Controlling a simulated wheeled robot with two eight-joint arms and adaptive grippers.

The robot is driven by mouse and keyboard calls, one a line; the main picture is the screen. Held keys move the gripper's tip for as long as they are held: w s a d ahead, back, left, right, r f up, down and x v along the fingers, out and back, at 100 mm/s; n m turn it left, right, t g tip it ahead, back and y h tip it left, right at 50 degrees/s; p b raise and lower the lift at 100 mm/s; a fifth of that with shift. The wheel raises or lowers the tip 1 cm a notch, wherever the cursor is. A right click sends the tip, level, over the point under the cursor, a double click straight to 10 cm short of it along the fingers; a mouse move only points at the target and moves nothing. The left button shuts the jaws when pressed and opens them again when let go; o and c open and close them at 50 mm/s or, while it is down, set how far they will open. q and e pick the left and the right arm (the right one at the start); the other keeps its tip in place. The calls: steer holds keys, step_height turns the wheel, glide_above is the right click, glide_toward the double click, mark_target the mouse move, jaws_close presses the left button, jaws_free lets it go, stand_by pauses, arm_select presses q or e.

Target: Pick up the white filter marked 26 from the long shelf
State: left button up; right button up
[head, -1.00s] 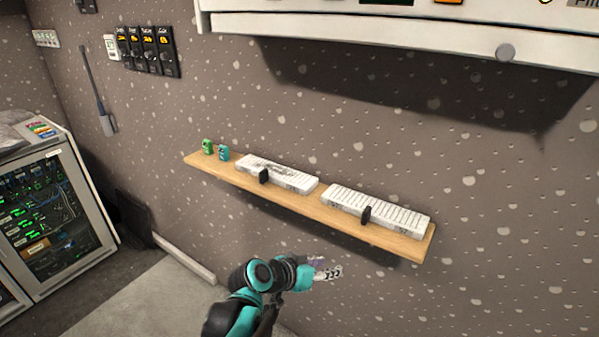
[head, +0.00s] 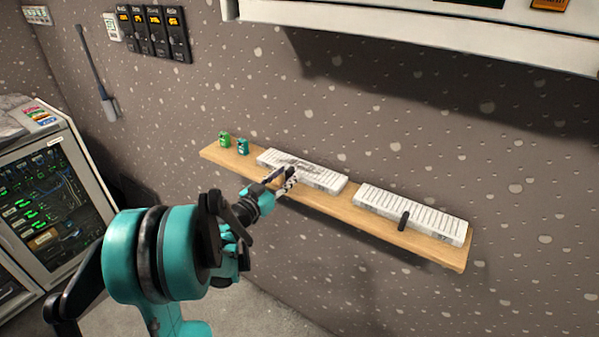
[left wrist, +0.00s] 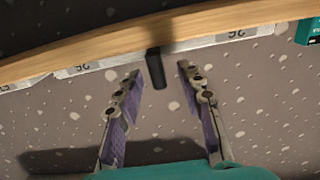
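The white filter marked 26 (head: 318,175) lies on the long wooden shelf (head: 360,217), the left of two white slatted filters. In the left wrist view, its front edge (left wrist: 110,66) appears upside down with 26 on it. Its black handle (left wrist: 155,68) sticks out from the front edge. My left gripper (head: 280,180) is in front of this filter. In the left wrist view, its purple-padded fingers (left wrist: 160,76) are apart, one on each side of the handle, with gaps showing. My right gripper is not in view.
A second white filter (head: 412,209) with a black handle lies to the right on the shelf. A white cabinet (head: 400,30) overhangs above. A server rack (head: 40,215) stands left.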

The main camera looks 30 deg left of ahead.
mark_target(297, 169)
arm_select(q)
steer(key=shift+w+d, duration=0.15)
steer(key=shift+w, duration=1.05)
jaws_close()
